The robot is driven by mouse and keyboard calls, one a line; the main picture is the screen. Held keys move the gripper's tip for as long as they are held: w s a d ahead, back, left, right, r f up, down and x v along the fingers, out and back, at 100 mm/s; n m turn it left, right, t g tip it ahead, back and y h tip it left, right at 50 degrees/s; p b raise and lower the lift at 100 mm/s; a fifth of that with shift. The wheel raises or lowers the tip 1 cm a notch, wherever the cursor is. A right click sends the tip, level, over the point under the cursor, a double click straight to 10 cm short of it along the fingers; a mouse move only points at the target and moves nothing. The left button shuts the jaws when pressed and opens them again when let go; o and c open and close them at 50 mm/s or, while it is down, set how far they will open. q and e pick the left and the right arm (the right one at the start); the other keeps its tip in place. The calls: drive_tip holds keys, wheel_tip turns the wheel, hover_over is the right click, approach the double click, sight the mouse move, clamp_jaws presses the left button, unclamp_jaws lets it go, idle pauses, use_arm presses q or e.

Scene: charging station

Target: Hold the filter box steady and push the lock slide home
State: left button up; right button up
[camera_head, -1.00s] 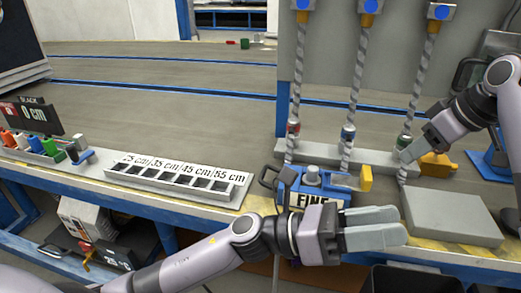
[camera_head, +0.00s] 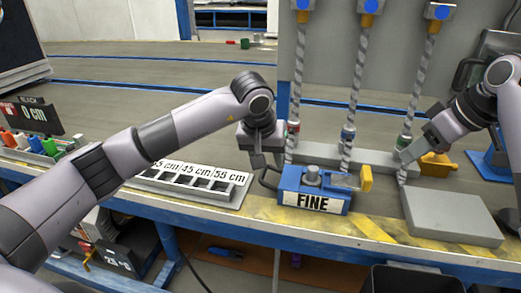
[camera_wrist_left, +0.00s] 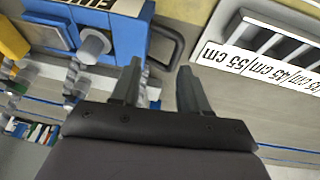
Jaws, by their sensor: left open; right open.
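The blue filter box (camera_head: 290,181), labelled FINE, stands on the bench's front strip. A grey loop handle (camera_head: 268,178) is on its left side. A slide with a yellow end (camera_head: 366,178) sticks out at its right. The box (camera_wrist_left: 133,32) and its handle (camera_wrist_left: 170,42) also show in the left wrist view. My left gripper (camera_head: 268,163) points down over the handle, open; in the left wrist view its fingers (camera_wrist_left: 162,78) are either side of the handle's near end, contact unclear. My right gripper (camera_head: 408,156) is open near a yellow piece, right of the box.
Twisted hanging cables (camera_head: 356,80) come down behind the box to a grey rail (camera_head: 375,160). A grey block (camera_head: 450,215) lies to the right. A slotted length tray (camera_head: 235,193) lies to the left, partly behind my left arm. Striped bench edge is clear in front.

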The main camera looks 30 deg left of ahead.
sight(263, 171)
use_arm(q)
drive_tip(key=shift+w+a+r+y, duration=0.15)
drive_tip(key=shift+a+r+y, duration=0.1)
drive_tip(key=shift+a, duration=0.25)
drive_tip(key=shift+w+a+r+y, duration=0.15)
drive_tip(key=shift+a+r+y, duration=0.1)
drive_tip(key=shift+a, duration=0.25)
drive_tip(key=shift+x, duration=3.55)
drive_tip(key=shift+r, duration=0.1)
